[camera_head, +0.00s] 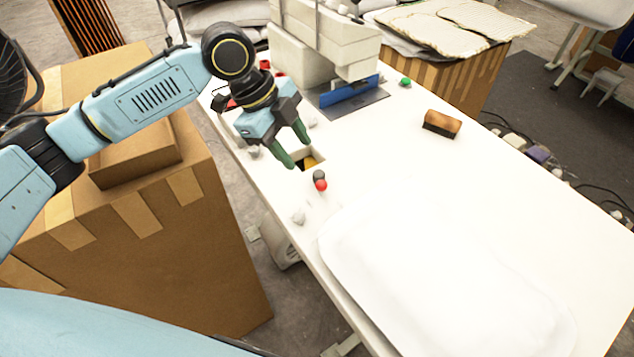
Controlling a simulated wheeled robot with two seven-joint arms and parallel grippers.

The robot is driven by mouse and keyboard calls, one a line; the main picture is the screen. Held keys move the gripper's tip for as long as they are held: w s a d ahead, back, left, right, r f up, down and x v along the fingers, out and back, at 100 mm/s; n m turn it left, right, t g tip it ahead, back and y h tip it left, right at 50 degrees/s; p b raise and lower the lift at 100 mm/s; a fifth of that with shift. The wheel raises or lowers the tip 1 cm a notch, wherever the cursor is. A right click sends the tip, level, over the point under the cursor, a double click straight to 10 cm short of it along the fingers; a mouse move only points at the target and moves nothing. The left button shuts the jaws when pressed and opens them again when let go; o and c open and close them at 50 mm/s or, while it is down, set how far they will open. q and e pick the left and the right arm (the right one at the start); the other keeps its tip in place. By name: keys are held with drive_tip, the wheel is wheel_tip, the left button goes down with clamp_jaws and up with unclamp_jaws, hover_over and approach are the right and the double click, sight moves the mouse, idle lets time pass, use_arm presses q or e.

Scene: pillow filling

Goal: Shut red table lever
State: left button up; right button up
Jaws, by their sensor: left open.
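The red table lever (320,184) is a small red knob on a dark grey base, on the white table (398,178) just in front of a square opening (308,160) with yellow inside. My left gripper (298,150) is open, its two green fingers pointing down over the opening, a little behind and left of the red knob. The fingers hold nothing and appear apart from the lever. My right gripper is not in view.
A white pillow (440,275) lies at the table's front. A brush (441,124) and a green knob (405,82) are farther back. A pale machine (325,40) with a blue plate stands behind my gripper. Cardboard boxes (150,240) stand left of the table. White lumps lie along the left edge.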

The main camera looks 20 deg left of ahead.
sight(318, 182)
use_arm(q)
drive_tip(key=x, duration=1.2)
drive_tip(key=shift+b, duration=0.35)
drive_tip(key=shift+r, duration=0.1)
clamp_jaws()
